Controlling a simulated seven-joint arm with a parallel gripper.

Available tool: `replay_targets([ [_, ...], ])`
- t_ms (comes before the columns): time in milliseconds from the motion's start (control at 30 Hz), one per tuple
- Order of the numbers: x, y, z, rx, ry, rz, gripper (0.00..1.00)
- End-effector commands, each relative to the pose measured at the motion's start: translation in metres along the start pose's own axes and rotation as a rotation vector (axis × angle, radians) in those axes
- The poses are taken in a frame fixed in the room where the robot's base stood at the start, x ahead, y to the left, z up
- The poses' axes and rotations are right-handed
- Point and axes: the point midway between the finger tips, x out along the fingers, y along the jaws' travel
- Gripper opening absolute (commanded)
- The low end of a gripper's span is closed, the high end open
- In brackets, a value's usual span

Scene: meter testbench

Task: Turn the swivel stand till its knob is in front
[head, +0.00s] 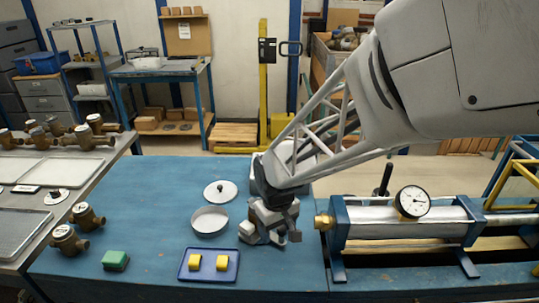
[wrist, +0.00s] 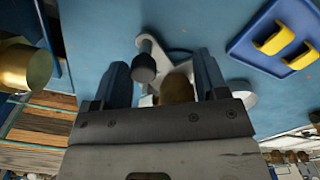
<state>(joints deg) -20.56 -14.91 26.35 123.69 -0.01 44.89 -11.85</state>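The swivel stand, a light grey piece with arms (wrist: 180,57), lies below my gripper in the wrist view. Its dark upright knob (wrist: 145,62) is between the lines of my two fingers, closer to the left one. A brownish rounded part (wrist: 177,88) shows behind it, partly hidden by my gripper. In the head view my gripper (head: 272,212) covers most of the stand; a pale part (head: 247,232) shows at its left and the dark knob (head: 295,236) seems to show at its front right. In the wrist view my gripper (wrist: 161,65) is open. Contact with the knob cannot be told.
A blue tray with yellow blocks (head: 181,274) lies in front left of the stand. A round dish (head: 209,234) and a lid (head: 220,184) are left and behind. The gauge bench (head: 400,222) with its brass end (head: 322,222) stands close on the right.

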Motion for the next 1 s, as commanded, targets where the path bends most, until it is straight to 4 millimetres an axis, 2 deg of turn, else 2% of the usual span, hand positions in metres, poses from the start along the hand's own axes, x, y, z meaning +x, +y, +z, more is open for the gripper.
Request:
replay_targets([
  [667, 0.000, -0.007, 0.001, 0.000, 0.000, 0.000, 0.66],
  [1000, 0.000, -0.017, 0.001, -0.001, 0.000, 0.000, 0.66],
])
